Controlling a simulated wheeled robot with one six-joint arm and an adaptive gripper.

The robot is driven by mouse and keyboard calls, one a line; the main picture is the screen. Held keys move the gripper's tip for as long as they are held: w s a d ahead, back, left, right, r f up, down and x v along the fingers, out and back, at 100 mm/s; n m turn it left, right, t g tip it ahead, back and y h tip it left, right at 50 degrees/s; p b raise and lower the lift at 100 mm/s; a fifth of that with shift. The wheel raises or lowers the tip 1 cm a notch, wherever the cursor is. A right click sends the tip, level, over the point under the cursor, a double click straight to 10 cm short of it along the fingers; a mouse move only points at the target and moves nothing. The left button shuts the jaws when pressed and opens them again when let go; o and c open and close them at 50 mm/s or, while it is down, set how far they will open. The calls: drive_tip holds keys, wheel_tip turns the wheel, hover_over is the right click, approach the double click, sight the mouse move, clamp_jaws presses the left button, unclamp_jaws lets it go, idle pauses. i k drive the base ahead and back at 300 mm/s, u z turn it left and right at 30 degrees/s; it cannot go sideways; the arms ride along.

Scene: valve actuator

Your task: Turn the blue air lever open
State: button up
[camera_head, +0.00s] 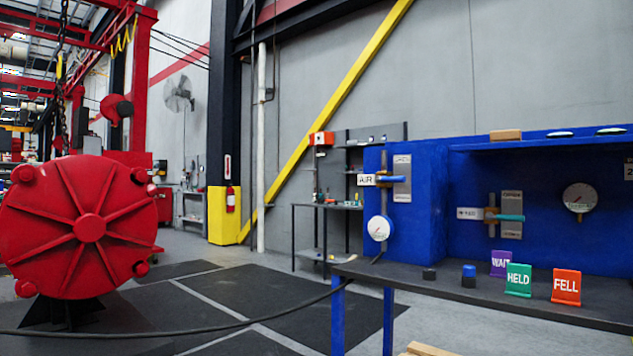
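The air valve sits on the left end face of the blue cabinet, beside a white label reading AIR (366,180). Its short blue lever (396,179) lies roughly horizontal, pointing right in front of a pale plate (402,165) with small print that I cannot read. A brass-coloured valve body shows just left of the lever. A round white gauge (379,228) sits below. My gripper is not in view, and nothing touches the lever.
A second valve with a teal lever (509,217) and another gauge (580,198) sit in the recess. Purple WAIT (500,262), green HELD (518,280) and orange FELL (566,287) signs stand on the dark bench (440,291). A hose (240,326) crosses low. Floor left of the bench is open.

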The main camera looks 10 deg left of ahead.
sight(378, 179)
drive_tip(key=z, duration=0.1)
drive_tip(key=i, duration=1.15)
drive_tip(key=u, duration=0.6)
